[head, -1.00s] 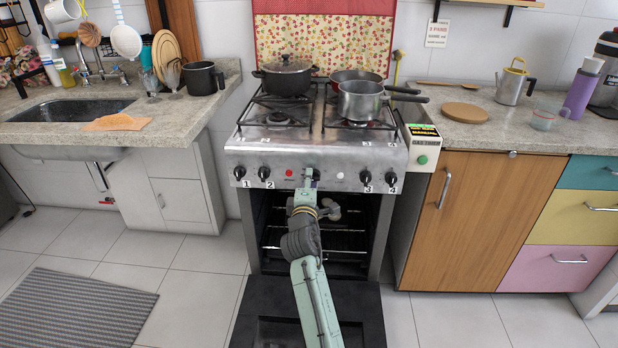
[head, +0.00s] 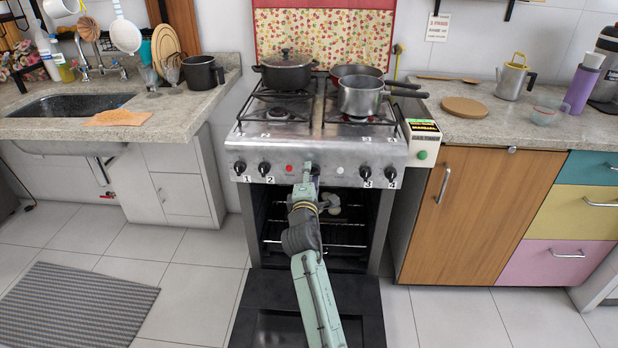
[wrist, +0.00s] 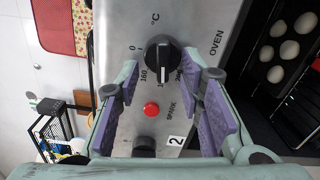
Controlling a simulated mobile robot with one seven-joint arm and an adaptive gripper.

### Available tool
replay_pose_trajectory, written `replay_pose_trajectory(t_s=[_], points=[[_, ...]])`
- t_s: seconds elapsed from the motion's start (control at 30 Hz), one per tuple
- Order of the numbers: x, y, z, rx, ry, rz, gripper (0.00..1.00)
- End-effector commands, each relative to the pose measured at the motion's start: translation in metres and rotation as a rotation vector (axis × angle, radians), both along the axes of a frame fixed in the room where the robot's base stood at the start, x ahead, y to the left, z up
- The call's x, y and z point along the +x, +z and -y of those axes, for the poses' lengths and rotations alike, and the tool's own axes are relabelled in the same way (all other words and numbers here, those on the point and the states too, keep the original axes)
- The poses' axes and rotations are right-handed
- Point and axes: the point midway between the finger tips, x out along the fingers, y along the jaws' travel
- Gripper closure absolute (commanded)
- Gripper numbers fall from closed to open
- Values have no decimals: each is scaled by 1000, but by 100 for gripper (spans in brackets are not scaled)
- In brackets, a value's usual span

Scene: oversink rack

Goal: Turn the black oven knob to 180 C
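The black oven knob (wrist: 165,60) is on the metal stove panel, beside the word OVEN, in the wrist view. Its white pointer line points down in the picture, between the 160 and 200 marks, at a partly hidden label starting with 1. My gripper (wrist: 163,70) is open, with its purple-padded fingers on either side of the knob and small gaps visible.
A red button (wrist: 152,110) marked SPARK and burner knobs sit on the same panel. The oven door (head: 265,330) is open and lowered beneath my arm. Pots, including a steel saucepan (head: 360,97), stand on the stove. Pale round items (wrist: 283,50) lie in a dark tray inside the oven.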

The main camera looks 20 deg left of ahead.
Motion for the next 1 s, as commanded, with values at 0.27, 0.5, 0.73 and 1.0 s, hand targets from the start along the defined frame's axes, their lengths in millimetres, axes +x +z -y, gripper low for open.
replay_pose_trajectory(t_s=[0.27, 0.5, 0.73, 1.0], points=[[0, -2, 0, 0, 0, -3, 53], [-4, -3, 1, 1, 0, -5, 53], [-41, -4, 12, 3, -1, -7, 53], [-94, -3, 27, 3, 0, -6, 53]])
